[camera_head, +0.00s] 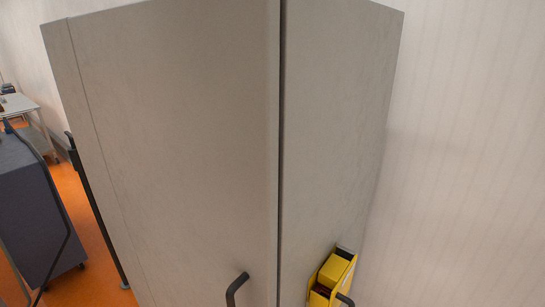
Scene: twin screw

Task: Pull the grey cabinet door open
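The grey cabinet (170,130) fills the middle of the head view. Its front has a left door panel (190,170) and a right door panel (330,130), with a narrow dark vertical seam between them. A dark bent handle (237,287) is on the left panel near the bottom edge of the picture.
A dark grey cart (35,225) and a thin black post (97,215) stand left on the orange floor (75,195). A pale wall (460,170) is at right.

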